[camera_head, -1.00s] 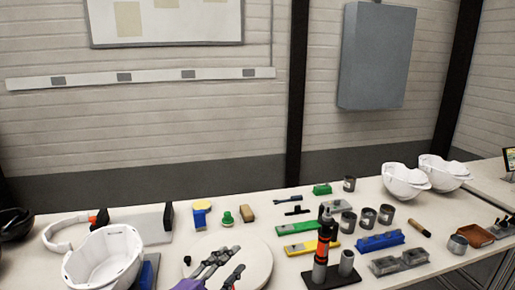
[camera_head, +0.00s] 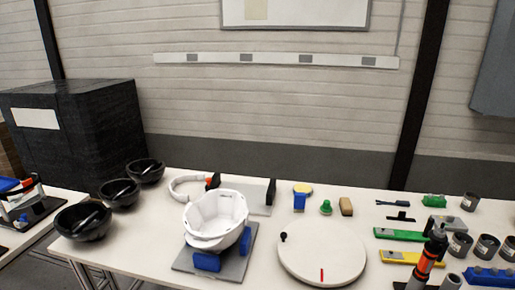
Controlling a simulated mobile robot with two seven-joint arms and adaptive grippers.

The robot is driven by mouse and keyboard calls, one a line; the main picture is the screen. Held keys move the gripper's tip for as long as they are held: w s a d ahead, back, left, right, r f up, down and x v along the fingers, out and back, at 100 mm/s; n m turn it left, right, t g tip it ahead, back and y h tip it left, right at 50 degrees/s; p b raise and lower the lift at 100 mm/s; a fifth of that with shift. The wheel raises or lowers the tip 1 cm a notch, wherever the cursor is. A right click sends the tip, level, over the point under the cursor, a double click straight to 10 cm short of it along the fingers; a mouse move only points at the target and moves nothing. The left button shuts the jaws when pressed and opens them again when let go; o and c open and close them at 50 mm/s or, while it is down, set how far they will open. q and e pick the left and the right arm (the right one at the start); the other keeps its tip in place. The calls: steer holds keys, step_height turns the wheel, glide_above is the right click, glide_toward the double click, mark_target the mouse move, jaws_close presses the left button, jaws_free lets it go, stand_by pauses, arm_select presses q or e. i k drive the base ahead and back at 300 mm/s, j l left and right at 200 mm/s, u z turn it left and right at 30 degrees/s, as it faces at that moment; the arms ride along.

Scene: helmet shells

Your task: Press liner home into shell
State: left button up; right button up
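A white helmet shell (camera_head: 216,217) sits open side up on a grey plate with blue blocks (camera_head: 207,262). Its inside looks white, and I cannot tell whether a liner is in it. Three black bowl-shaped pieces, possibly liners, stand to the left: a near one (camera_head: 84,222), a middle one (camera_head: 119,194) and a far one (camera_head: 145,171). Each has a greyish strip inside or across it.
A white round disc (camera_head: 322,262) with a red mark lies right of the shell. A white band (camera_head: 186,188) and a grey block with black ends (camera_head: 246,195) stand behind it.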

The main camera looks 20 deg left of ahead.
mark_target(214, 223)
steer(key=u, duration=1.7)
